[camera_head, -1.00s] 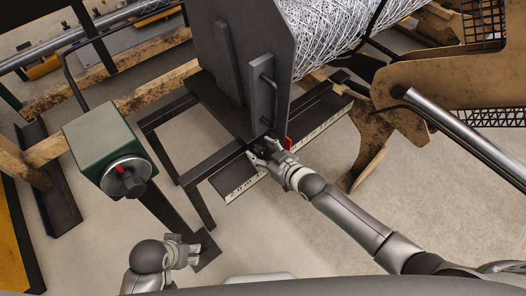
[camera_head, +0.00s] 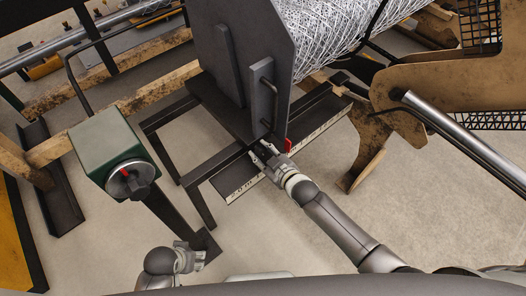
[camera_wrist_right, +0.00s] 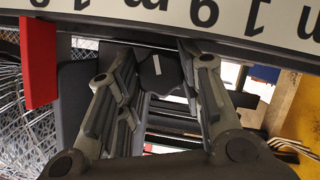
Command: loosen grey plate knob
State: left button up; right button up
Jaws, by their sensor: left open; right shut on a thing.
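The dark grey plate (camera_head: 215,60) stands upright in the head view, with the wire mesh roll behind it. My right gripper (camera_head: 262,150) is at its lower edge, beside a small red piece (camera_head: 287,145) and above the ruler strip. In the right wrist view, a dark knob (camera_wrist_right: 160,74) with a pale line on it sits between the fingers of my right gripper (camera_wrist_right: 158,85), which are shut on it. The knob is mostly hidden in the head view. My left gripper (camera_head: 194,258) is open and empty, low over the floor, apart from the plate.
A green box (camera_head: 105,142) with a black knob and red pointer (camera_head: 130,178) stands left of the plate. A ruler strip (camera_head: 300,147) runs below the plate. A brown worn machine frame (camera_head: 440,75) is at the right. Bare floor lies at lower right.

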jog(key=o, duration=1)
jog(key=shift+o, duration=0.2)
jog(key=shift+s, duration=0.1)
jog(key=v, duration=1.2)
